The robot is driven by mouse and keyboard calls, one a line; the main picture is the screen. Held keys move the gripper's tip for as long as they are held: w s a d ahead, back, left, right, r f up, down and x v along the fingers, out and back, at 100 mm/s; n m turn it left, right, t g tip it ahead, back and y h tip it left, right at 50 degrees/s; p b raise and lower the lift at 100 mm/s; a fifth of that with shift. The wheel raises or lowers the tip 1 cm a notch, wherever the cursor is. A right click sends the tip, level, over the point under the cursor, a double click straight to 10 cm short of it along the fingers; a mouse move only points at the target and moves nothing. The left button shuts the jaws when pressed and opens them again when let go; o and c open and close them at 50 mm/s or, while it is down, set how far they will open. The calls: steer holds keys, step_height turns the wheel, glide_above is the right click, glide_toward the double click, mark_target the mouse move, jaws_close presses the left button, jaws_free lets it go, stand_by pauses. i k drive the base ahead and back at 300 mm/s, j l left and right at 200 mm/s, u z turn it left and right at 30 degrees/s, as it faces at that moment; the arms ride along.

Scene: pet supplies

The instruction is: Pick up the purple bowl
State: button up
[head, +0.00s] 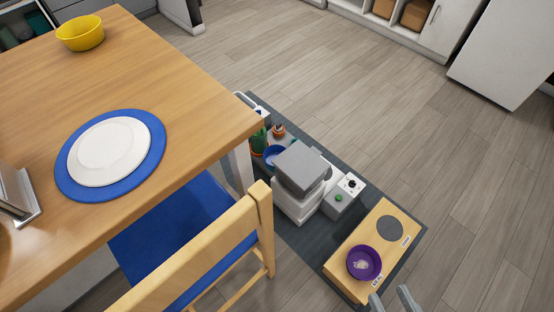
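The purple bowl (364,263) sits upright on a low light-wood stand (349,287) on a dark mat at the lower right. It has some pale contents, and a small label shows on the stand beside it. My gripper (391,300) shows only at the bottom edge, as two grey fingers with a gap between them. The fingers are just below and right of the bowl in the picture, apart from it, with nothing seen between them. The rest of my gripper is out of frame.
A grey circle (390,228) marks the stand's other end. Grey-and-white equipment (300,180), a blue bowl (273,153) and a green item stand farther along the mat. A wooden chair (225,240) and table (120,60) are at left. Floor at right is clear.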

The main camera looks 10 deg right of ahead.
mark_target(364, 262)
steer(key=k+l+z, duration=0.2)
steer(key=k, duration=0.35)
steer(key=k+l+z, duration=0.1)
steer(key=k+z, duration=0.15)
steer(key=k, duration=0.35)
